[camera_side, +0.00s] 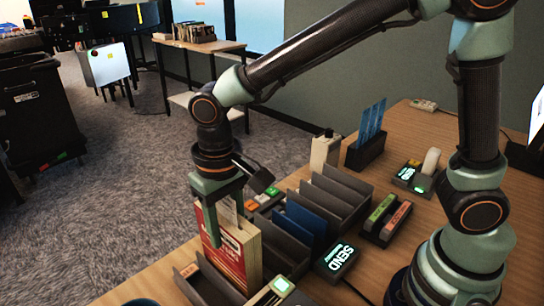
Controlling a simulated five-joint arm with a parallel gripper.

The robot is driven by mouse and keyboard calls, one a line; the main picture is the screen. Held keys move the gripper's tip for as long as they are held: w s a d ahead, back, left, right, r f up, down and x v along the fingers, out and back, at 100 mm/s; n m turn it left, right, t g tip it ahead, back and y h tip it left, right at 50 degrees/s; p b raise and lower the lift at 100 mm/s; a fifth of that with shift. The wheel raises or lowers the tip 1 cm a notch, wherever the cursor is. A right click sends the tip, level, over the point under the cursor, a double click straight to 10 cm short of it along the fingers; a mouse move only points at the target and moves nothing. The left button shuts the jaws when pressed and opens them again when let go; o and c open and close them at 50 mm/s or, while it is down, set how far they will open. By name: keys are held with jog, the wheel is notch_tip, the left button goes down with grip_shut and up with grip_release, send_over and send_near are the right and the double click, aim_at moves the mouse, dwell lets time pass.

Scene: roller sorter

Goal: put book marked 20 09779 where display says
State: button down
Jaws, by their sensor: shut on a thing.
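My gripper (226,215) points down at the left front of the desk and is shut on a red book (236,262). The book stands upright, with a pale label on its face and pale page edges along its top. Its lower end is behind the front of a dark tray (195,272), so I cannot tell whether it touches the bottom. Any number on it is too small to read. To its right is a dark sorter with several slots (345,183), with a blue book (307,222) in one. A lit screen (538,115) is cut off at the right edge, its text unreadable.

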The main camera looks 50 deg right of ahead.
jog(key=shift+f, duration=0.2)
jog(key=shift+c, duration=1.4)
grip_release()
notch_tip(320, 180, up, 12)
jog(key=shift+r, duration=0.1)
jog(key=s+d+f+t, duration=0.1)
jog(key=d+t, duration=0.1)
jog(key=d, duration=0.8)
jog(key=s+d+f+t, duration=0.1)
jog(key=s+d+t, duration=0.1)
jog(key=d, duration=0.9)
jog(key=shift+s+d+t, duration=0.15)
jog(key=shift+s+t, duration=0.1)
jog(key=shift+t, duration=0.55)
